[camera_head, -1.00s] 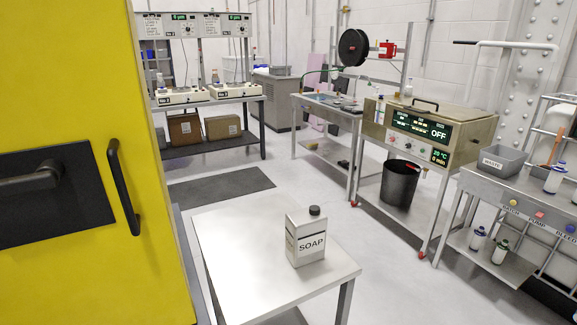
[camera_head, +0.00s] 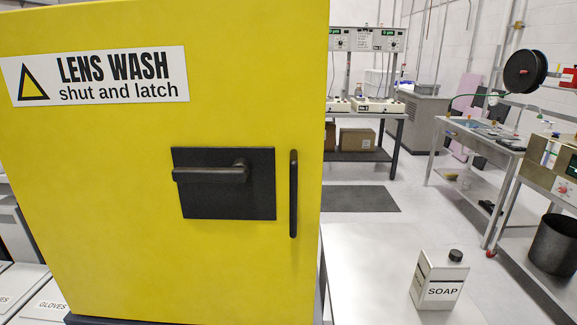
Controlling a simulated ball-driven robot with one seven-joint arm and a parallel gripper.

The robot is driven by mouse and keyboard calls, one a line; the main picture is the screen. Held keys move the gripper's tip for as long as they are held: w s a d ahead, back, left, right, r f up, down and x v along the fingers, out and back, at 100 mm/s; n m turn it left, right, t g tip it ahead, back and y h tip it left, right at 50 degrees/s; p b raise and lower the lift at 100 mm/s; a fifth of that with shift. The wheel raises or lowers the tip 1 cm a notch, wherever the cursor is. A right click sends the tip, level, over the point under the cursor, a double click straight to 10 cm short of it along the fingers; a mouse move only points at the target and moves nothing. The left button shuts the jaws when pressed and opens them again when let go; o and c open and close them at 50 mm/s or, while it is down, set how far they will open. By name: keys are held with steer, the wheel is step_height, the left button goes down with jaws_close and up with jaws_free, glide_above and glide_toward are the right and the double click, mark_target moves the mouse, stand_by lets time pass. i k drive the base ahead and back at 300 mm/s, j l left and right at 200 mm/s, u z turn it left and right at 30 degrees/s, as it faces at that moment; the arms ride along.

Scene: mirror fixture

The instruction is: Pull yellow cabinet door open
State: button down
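The yellow cabinet door (camera_head: 120,190) fills the left half of the head view and looks shut. A white sign (camera_head: 110,78) on it reads "LENS WASH shut and latch". A black lever handle (camera_head: 212,173) lies level across a black plate (camera_head: 228,205) at the door's middle right. A black upright bar handle (camera_head: 293,194) is to the right of the plate, near the door's right edge. My gripper is not in view.
A metal table with a white SOAP container (camera_head: 440,280) stands right of the cabinet. Boxes, one marked GLOVES (camera_head: 47,303), are at lower left. A dark floor mat (camera_head: 360,198) and benches lie behind. A black bin (camera_head: 555,245) is at right.

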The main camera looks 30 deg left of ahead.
mark_target(100, 102)
steer(key=u, duration=1.4)
steer(key=l+u, duration=0.1)
steer(key=k+l, duration=0.05)
steer(key=l, duration=0.05)
